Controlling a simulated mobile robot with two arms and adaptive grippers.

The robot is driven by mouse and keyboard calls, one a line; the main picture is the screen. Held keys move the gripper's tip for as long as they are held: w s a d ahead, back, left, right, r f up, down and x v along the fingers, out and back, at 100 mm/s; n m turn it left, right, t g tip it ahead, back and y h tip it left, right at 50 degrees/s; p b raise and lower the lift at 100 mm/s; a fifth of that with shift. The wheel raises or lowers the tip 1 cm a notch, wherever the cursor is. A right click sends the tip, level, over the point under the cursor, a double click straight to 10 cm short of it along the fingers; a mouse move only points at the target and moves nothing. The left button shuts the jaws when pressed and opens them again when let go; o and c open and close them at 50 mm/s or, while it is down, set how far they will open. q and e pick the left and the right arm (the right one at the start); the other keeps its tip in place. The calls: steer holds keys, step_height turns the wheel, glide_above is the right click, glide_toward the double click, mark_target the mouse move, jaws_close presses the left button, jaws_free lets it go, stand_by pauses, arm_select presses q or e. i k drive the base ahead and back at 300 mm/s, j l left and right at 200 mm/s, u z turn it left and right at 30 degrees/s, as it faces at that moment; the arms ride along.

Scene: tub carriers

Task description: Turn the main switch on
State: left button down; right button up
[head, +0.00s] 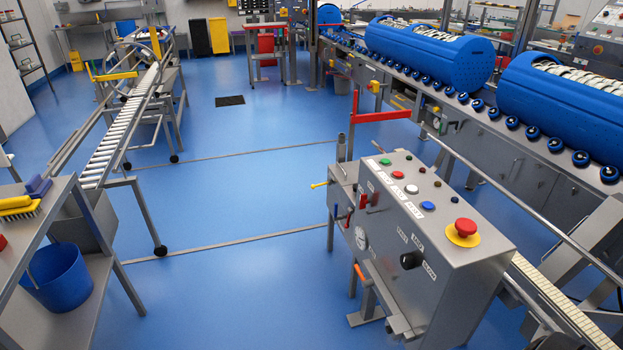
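A grey metal control box (450,285) stands at the lower right in the head view. A black rotary knob (411,260) sits on its slanted front face, with several small white labels around it that are too small to read surely. I cannot tell which position the knob points to. Which control is the main switch is not clear from any readable label. The box top has a green button (385,162), a red button (408,169), a blue button (427,206) and a red mushroom button on a yellow base (465,230). Neither gripper is in view.
A roller conveyor (120,130) and a steel table with a blue bucket (58,278) are on the left. Blue drums (430,52) lie on a long machine at the right. A red bar (381,116) sticks out behind the box. The blue floor (240,200) between is open.

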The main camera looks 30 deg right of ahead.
mark_target(363, 201)
steer(key=i+z, duration=0.1)
steer(key=i, duration=0.65)
steer(key=i+j+z, duration=0.1)
steer(key=i, duration=0.7)
steer(key=j, duration=0.1)
